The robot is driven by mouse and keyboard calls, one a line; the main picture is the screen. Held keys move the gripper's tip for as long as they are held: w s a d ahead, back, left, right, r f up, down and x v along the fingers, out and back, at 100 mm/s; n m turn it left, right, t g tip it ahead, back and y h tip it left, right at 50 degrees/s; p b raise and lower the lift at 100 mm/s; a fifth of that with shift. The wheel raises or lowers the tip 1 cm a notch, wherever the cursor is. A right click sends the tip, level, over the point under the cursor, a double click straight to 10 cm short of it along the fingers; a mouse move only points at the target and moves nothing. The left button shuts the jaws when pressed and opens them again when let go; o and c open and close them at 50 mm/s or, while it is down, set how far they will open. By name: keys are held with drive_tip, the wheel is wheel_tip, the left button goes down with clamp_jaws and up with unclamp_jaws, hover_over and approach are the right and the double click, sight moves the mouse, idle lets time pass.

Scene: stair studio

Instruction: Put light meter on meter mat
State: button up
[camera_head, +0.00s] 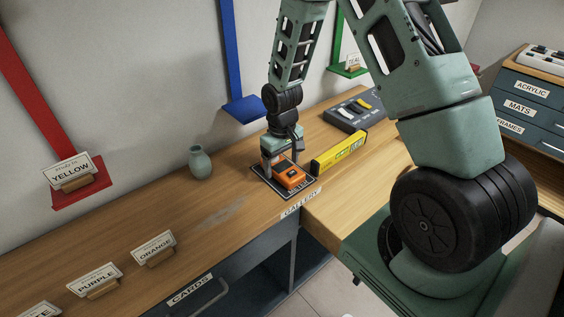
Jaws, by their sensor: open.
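The light meter (291,177) is a small orange device with a dark screen. It sits over the dark meter mat (262,184), a black rectangle with a pale border line on the wooden counter. My gripper (284,168) is open right at the meter, with a finger beside its left side. Whether the fingers touch the meter is too small to tell. The gripper and meter hide much of the mat, including part of its printed label.
A yellow spirit level (340,152) stands just right of the mat. Behind it lies a grey switch box (353,113). A small green vase (200,162) stands to the left. Card holders, including one marked orange (154,249), line the near left counter. Counter between vase and mat is clear.

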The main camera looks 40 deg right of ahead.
sight(282, 166)
wheel_tip(282, 166, up, 11)
drive_tip(key=s+a+r+n, duration=0.2)
drive_tip(key=s+a+r, duration=0.1)
drive_tip(key=a, duration=0.4)
drive_tip(key=s+a+r+n, duration=0.1)
drive_tip(key=s+a+r, duration=0.15)
drive_tip(key=a, duration=0.45)
drive_tip(key=s+a+r+n, duration=0.1)
drive_tip(key=s+a+n, duration=0.1)
drive_tip(key=s+a, duration=0.3)
drive_tip(key=s+a+r+n, duration=0.1)
drive_tip(key=s+a, duration=0.4)
drive_tip(key=s, duration=0.8)
drive_tip(key=shift+s+a+r+n+y+b, duration=0.2)
drive_tip(key=shift+s+r+n+y+b, duration=0.15)
drive_tip(key=shift+n, duration=0.25)
